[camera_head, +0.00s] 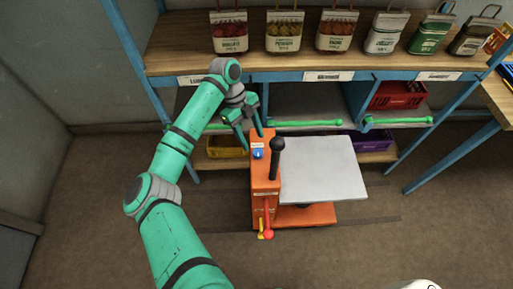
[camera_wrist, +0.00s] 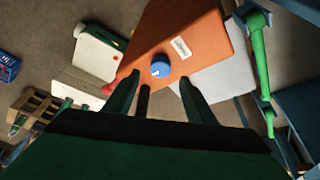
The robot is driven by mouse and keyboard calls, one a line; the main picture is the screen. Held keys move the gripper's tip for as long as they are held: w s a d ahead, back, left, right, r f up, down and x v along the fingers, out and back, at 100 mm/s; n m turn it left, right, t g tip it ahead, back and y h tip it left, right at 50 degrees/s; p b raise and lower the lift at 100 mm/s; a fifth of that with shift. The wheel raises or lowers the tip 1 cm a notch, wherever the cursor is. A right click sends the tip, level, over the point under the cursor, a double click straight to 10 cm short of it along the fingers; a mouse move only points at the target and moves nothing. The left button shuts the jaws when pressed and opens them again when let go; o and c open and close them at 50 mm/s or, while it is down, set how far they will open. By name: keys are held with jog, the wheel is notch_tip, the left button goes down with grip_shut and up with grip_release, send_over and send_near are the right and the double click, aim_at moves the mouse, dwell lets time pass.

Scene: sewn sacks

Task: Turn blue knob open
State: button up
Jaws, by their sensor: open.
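The blue knob (camera_head: 258,154) is a small round dial on the top of the orange machine housing (camera_head: 264,182), beside a black-knobbed lever (camera_head: 276,158). In the wrist view the knob (camera_wrist: 160,69) shows a white mark and sits beyond my fingertips, near a small white label (camera_wrist: 181,46). My gripper (camera_head: 251,128) is open and empty, above and just behind the knob in the head view. Its two green fingers also show in the wrist view (camera_wrist: 153,82), spread to either side below the knob. They appear apart from it.
A grey plate (camera_head: 322,168) lies right of the housing. Red and yellow handles (camera_head: 267,232) hang at its front. Floor at left is clear.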

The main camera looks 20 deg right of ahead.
aim_at(258, 151)
jog(key=shift+x, duration=3)
jog(key=c, duration=1)
